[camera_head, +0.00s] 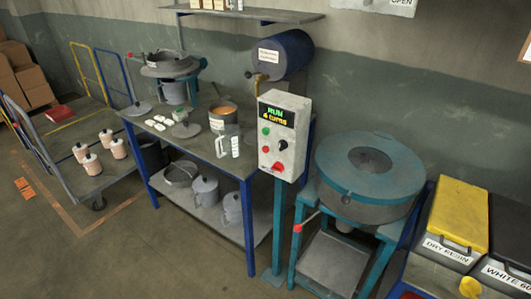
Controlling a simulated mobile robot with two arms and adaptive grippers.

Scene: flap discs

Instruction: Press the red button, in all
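A grey control box (284,136) stands on a teal post in the middle of the view. Its display (279,117) reads "RUN" in green and what looks like "4 turns" in yellow. A small red button (266,149) is on the left of its face, below a green button (266,131). A dark round knob (283,145) is to their right. A larger red control (278,166) is near the bottom; its exact kind is too small to tell. Neither of my grippers is in view.
A teal round machine (370,175) stands right of the box, with a red-tipped lever (298,228). A blue-framed bench (187,135) with pots stands left. A cart (90,181) with canisters is farther left. Yellow-lidded bin (459,212) at right. Floor in front is clear.

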